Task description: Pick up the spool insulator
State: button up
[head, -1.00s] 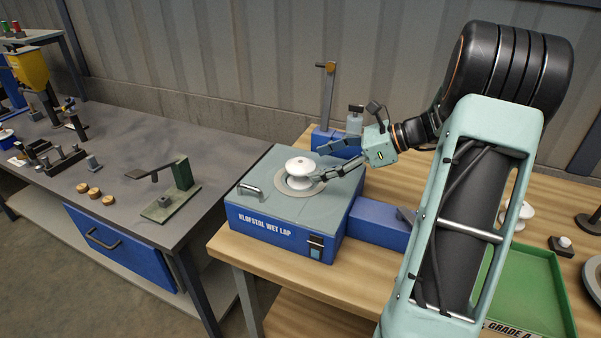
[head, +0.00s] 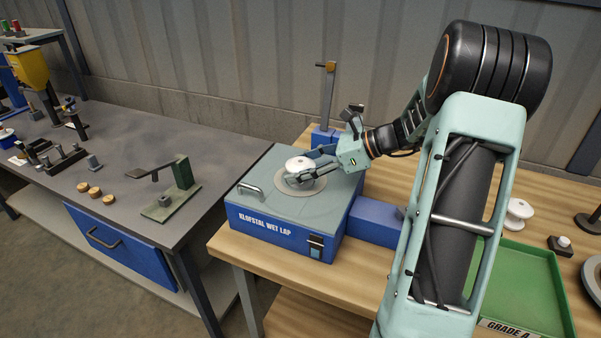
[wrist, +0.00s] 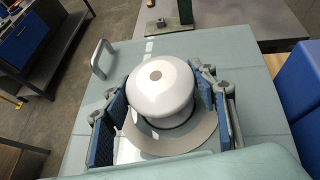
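A white spool insulator (head: 299,165) stands upright on the round plate of the blue and grey wet lap machine (head: 265,210). In the wrist view the spool insulator (wrist: 160,88) shows its domed top with a small grey centre spot. My gripper (head: 310,166) is low over the plate, its fingers on either side of the spool. In the wrist view my gripper (wrist: 162,100) has one blue pad left of the spool and one right, both very close. It is open around the spool; firm contact does not show. The spool's lower part is partly hidden.
A second white spool (head: 519,210) stands on the wooden bench, right of my arm. A green tray (head: 535,285) marked GRADE A lies at the right. A metal handle (head: 250,189) rises from the lap's left side, and an upright post (head: 327,95) stands behind it.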

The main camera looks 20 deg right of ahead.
jog(key=c, duration=0.8)
jog(key=shift+c, duration=1.3)
jog(key=shift+r, duration=0.15)
